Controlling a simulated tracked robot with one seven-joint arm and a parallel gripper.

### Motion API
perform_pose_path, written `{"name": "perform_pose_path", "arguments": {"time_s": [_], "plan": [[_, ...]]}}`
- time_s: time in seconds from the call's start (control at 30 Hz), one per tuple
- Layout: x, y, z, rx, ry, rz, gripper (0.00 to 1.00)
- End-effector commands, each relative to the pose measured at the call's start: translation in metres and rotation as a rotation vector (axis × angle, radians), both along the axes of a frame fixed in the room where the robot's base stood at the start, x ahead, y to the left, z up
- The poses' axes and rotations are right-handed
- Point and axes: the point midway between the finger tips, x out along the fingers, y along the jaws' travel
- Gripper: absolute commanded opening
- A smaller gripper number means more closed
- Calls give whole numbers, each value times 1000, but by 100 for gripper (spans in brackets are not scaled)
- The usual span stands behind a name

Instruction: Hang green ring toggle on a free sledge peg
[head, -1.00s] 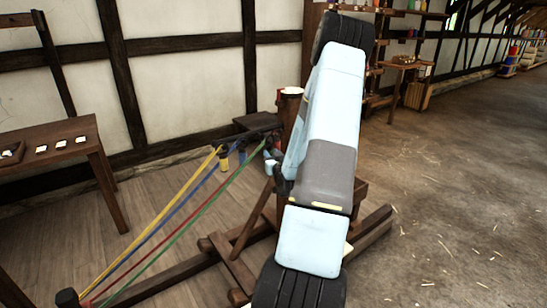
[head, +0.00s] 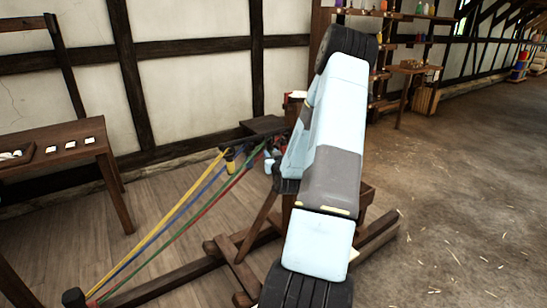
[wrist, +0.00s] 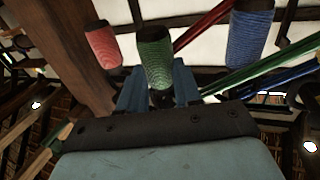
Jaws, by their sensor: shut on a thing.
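The green toggle (wrist: 154,50) is a ribbed cylinder in the wrist view, its lower end between the blue fingers of my gripper (wrist: 160,88), which is shut on it. A red toggle (wrist: 102,46) is left of it and a blue toggle (wrist: 250,35) right of it, both apart from the fingers. In the head view the yellow toggle (head: 230,161) hangs at the dark sledge crossbar (head: 238,142). My arm hides most of the sledge post and the gripper there. I cannot tell which pegs are free.
Yellow (head: 158,222), blue, green and red ropes run from the sledge end down to a short post (head: 73,298) at lower left. A wooden table (head: 60,150) with small white items stands left. Timber beams (head: 245,278) lie on the floor. Open floor (head: 450,200) is at right.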

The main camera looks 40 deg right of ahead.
Motion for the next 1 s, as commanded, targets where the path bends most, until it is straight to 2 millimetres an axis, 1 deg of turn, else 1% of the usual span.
{"name": "perform_pose_path", "arguments": {"time_s": [0.23,0.5,1.0], "plan": [[12,-1,0,0,-1,-1,2],[22,-1,-7,0,-1,1,2],[25,0,-10,-1,0,1,2]]}}
